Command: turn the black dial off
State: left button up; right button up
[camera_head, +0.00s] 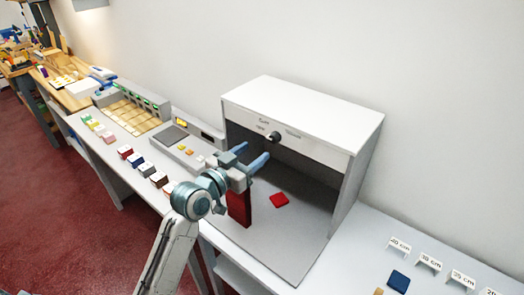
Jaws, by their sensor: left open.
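The black dial (274,137) sits on the front top panel of a white-grey light booth (310,112). Small labels surround it; its pointer setting is too small to tell. My left gripper (254,155) is in front of the booth's opening, a little below and left of the dial. Its two blue fingers are apart, with nothing visible between them, and they appear clear of the dial. My right gripper is not in view.
Left are a grey device (180,142) and several swatch blocks (126,153). Length signs (400,245) and a blue swatch (399,281) are at the right.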

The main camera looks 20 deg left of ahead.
pick_arm(q)
jog(key=shift+b+v, duration=0.45)
jog(key=shift+v, duration=1.85)
